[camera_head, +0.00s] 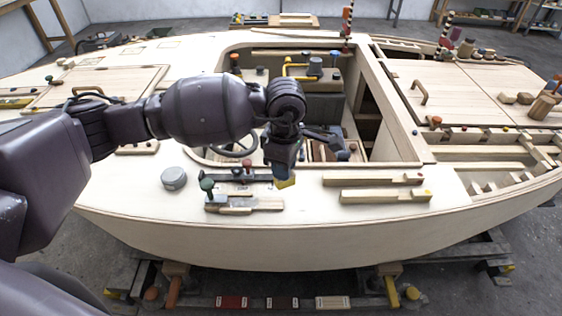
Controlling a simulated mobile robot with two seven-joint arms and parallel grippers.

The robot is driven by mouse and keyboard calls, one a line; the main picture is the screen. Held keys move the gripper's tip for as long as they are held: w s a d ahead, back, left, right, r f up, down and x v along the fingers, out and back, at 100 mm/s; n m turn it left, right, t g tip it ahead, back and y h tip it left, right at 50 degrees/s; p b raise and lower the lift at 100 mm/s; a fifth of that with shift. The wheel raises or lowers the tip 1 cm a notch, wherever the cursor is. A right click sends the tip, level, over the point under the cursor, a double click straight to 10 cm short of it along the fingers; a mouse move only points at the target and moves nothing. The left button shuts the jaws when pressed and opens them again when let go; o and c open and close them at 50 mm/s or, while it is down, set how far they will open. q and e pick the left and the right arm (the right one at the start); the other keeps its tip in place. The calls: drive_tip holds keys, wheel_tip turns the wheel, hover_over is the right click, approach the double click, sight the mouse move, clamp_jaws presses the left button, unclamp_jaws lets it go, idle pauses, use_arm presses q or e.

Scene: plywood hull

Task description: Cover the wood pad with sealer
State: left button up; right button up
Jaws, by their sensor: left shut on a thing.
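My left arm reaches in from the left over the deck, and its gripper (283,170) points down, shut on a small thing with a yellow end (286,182). Its jaws hide most of this thing, so I cannot tell whether it is the sealer. Below and left of the gripper, on the side deck, lies a light wooden piece (240,209) among small fittings. I cannot tell whether it is the wood pad. The yellow end is close above the deck near its right end; contact is unclear. My right gripper is not in view.
A grey round can (174,178) stands on the deck left of the fittings. Two wooden strips (385,195) lie to the right. Behind is the open cockpit (330,105) with a steering wheel (240,146). The hull's near edge (300,228) drops off in front.

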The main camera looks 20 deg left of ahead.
use_arm(q)
drive_tip(key=shift+m, duration=1.2)
drive_tip(key=shift+w+f+m, duration=0.1)
drive_tip(key=shift+f+m, duration=0.05)
drive_tip(key=shift+m, duration=0.85)
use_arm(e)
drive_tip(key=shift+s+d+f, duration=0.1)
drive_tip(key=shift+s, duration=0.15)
